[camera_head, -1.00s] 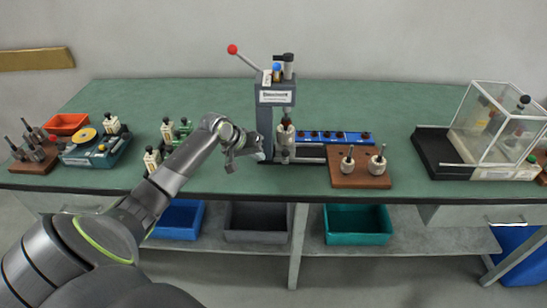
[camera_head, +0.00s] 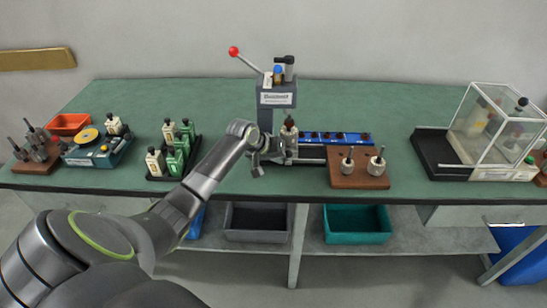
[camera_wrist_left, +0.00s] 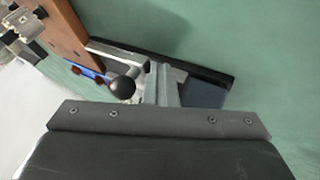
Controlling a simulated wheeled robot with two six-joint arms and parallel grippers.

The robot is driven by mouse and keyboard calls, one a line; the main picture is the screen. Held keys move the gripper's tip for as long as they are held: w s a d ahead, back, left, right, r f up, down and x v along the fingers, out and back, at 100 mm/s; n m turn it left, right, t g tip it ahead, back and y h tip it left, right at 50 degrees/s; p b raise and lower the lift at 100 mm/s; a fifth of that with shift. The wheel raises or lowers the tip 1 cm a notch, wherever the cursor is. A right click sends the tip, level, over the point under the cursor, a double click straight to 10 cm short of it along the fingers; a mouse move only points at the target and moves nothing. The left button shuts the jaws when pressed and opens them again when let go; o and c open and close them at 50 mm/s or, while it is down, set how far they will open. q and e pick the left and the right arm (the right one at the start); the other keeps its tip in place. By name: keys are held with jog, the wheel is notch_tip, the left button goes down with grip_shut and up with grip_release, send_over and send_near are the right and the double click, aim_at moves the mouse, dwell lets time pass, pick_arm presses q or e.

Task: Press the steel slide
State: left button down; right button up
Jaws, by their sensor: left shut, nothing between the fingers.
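The bench press (camera_head: 277,97), a grey frame with a red-ball lever, stands at the middle of the bench. Its low steel slide (camera_head: 312,153) runs to the right at the foot, partly hidden by my arm. My left gripper (camera_head: 278,158) is shut and empty, at the left front of the press foot. In the left wrist view the shut fingers (camera_wrist_left: 163,84) point toward a pale steel part (camera_wrist_left: 112,52) and a black ball knob (camera_wrist_left: 122,88). Whether the fingertips touch the slide I cannot tell. My right gripper is not in view.
A wooden block (camera_head: 357,168) with two armatures is right of the press, before a blue strip (camera_head: 335,138). Green and white bottles (camera_head: 175,150) stand on a black tray at left. A clear case (camera_head: 495,130) is far right. The back of the bench is clear.

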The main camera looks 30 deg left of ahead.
pick_arm(q)
jog(key=w+d, duration=0.1)
jog(key=d, duration=0.1)
jog(key=w+d, duration=0.2)
jog(key=d, duration=0.1)
jog(key=w+d+p, duration=0.1)
jog(key=d, duration=0.1)
jog(key=shift+w+d+r, duration=0.1)
jog(key=shift+w+d, duration=0.05)
jog(key=shift+w, duration=0.05)
